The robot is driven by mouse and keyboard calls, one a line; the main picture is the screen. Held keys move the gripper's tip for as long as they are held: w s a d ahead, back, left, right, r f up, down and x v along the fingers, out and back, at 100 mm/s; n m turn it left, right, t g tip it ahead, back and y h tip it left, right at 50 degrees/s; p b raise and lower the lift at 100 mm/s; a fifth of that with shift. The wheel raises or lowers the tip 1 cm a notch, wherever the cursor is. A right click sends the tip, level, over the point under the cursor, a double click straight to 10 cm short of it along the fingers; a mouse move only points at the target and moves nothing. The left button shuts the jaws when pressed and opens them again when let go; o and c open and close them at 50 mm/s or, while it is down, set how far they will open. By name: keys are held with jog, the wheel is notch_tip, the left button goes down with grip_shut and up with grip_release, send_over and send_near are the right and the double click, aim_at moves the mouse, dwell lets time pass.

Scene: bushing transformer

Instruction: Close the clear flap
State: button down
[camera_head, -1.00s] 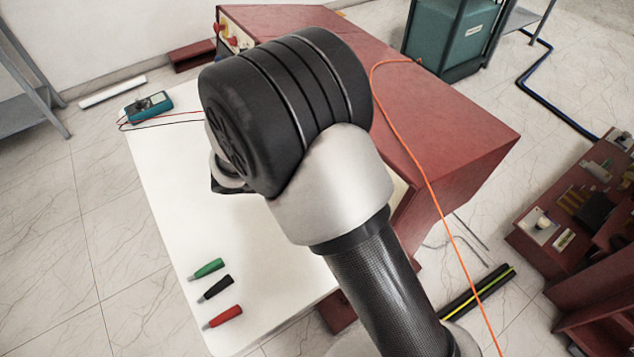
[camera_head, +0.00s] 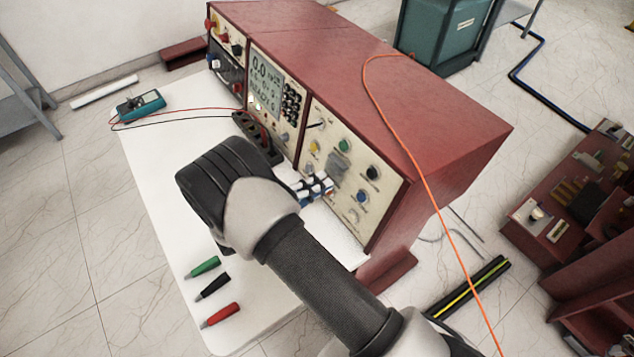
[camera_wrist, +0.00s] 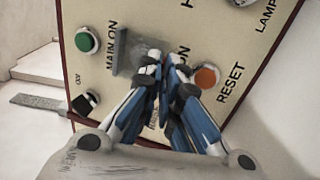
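The clear flap (camera_head: 338,166) is a small grey, see-through piece on the cream control panel (camera_head: 326,127) of the red cabinet. In the wrist view the flap (camera_wrist: 139,58) lies between the green button and the orange button. I cannot tell its exact angle to the panel. My gripper (camera_head: 318,187) is in front of the lower part of this panel. In the wrist view my gripper (camera_wrist: 164,76) has its fingertips together beside the flap's edge and hides part of the panel. Whether the tips touch the flap is unclear. Nothing is visibly held.
A green button (camera_wrist: 85,41), a black knob (camera_wrist: 87,101) and an orange button (camera_wrist: 206,77) surround the flap. An orange cable (camera_head: 405,150) hangs over the red cabinet (camera_head: 440,110). Several colored plugs lie on the white tabletop (camera_head: 160,165); a teal multimeter (camera_head: 140,105) is behind.

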jog(key=shift+d+f, duration=0.15)
dwell(0.4)
jog(key=c, duration=1.8)
grip_release()
jog(key=v, duration=1.2)
jog(key=shift+f, duration=0.1)
